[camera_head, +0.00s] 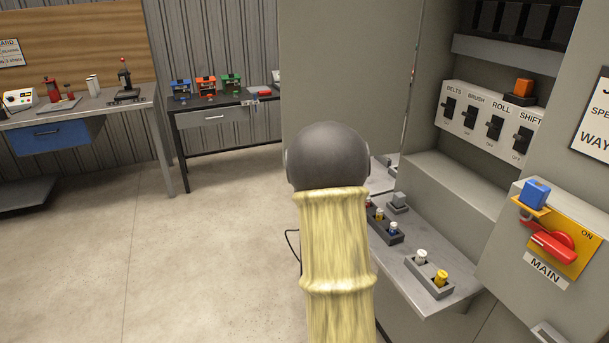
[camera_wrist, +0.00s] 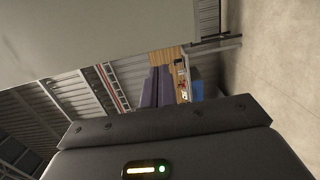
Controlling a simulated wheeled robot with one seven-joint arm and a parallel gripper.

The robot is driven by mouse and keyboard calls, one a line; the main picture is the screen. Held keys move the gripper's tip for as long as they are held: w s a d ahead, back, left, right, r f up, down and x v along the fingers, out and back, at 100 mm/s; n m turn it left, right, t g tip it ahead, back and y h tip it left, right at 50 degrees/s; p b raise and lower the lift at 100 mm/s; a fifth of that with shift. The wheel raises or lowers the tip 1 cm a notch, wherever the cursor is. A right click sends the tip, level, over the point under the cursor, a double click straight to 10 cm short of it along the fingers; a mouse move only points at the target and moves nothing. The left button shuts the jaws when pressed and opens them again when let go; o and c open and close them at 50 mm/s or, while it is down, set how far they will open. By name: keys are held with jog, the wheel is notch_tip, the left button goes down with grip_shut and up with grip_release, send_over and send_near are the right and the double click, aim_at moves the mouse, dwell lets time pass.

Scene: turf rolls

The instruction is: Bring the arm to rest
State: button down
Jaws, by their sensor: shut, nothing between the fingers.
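My arm, in a yellow sleeve (camera_head: 336,245) with a dark grey rounded joint (camera_head: 328,158), rises in the lower middle of the head view. It stands in front of the grey cabinet and hides part of its shelf. My gripper (camera_wrist: 165,122) shows in the wrist view as a dark grey body across the bottom, with a lit yellow bar and a green light. The wrist view is tilted, with the workshop wall and floor beyond.
The grey cabinet (camera_head: 345,70) stands close on the right, with its switch panel (camera_head: 487,122), a red main handle (camera_head: 553,246) and a jutting shelf (camera_head: 425,292). Benches (camera_head: 85,105) stand along the back wall. The floor (camera_head: 200,250) at left is clear.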

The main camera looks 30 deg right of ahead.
dwell(0.4)
jog(key=s+a+f+m+g+y+p, duration=0.1)
jog(key=s+a+f+m+g+y, duration=0.2)
jog(key=a, duration=0.5)
jog(key=s+a+f+m+g+p, duration=0.2)
jog(key=s+a+m+g, duration=0.25)
jog(key=a, duration=0.35)
jog(key=s+a+f+m+g+y, duration=0.1)
jog(key=s+a+m+g, duration=0.2)
jog(key=s+a, duration=0.3)
jog(key=s+a+f+m+g+y+p, duration=0.1)
jog(key=s+a+f+m+g, duration=0.1)
jog(key=s+a, duration=0.5)
jog(key=s+m+g, duration=0.1)
jog(key=s+g, duration=0.1)
jog(key=s, duration=0.2)
jog(key=shift+s+f+m+y, duration=0.15)
jog(key=shift+s+m+y, duration=0.2)
jog(key=shift+y, duration=0.05)
jog(key=shift+w, duration=0.1)
jog(key=shift+w+a, duration=0.15)
